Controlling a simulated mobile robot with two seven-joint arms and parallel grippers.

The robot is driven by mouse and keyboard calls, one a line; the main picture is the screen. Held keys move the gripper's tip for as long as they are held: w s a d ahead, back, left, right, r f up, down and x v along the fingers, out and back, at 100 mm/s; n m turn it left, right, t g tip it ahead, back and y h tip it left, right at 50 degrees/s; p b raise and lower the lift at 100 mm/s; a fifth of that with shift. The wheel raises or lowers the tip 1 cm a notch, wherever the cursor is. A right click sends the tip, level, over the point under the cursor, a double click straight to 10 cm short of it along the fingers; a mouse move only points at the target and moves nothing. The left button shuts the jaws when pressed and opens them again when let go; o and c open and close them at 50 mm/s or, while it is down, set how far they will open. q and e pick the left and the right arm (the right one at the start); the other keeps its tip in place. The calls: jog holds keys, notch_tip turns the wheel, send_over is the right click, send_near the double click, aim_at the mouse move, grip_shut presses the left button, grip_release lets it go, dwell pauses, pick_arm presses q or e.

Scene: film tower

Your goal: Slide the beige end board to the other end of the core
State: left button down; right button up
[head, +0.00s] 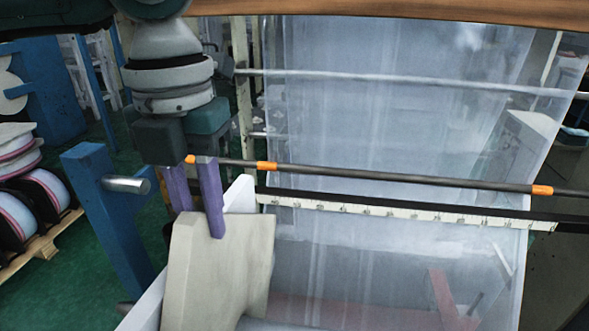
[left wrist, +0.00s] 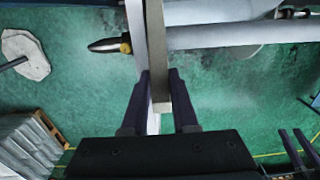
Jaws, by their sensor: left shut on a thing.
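The beige end board (head: 220,265) stands upright in the lower left of the head view, its lower edge cut off by the frame. In the left wrist view the beige board (left wrist: 157,50) shows edge-on as a narrow strip. My left gripper (head: 197,220) points down, with purple fingers on either side of the board's top. In the left wrist view my left gripper (left wrist: 160,85) is shut on the board. A white board (head: 240,195) stands close behind the beige one. A pale roller (left wrist: 225,37), perhaps the core, lies right of the boards in the left wrist view.
A dark rod with orange bands (head: 400,180) and a scale bar (head: 400,210) cross in front of clear film (head: 390,120). A blue post (head: 105,215) stands left of my gripper. Film reels (head: 40,190) sit on a pallet at far left. Two dark prongs (left wrist: 297,150) show lower right.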

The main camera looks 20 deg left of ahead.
dwell(0.3)
pick_arm(q)
jog(key=w+d+b, duration=0.3)
jog(key=d+b, duration=0.1)
jog(key=d, duration=0.9)
jog(key=shift+w+d, duration=0.15)
jog(key=shift+d, duration=0.2)
pick_arm(e)
jog(key=shift+f, duration=2.25)
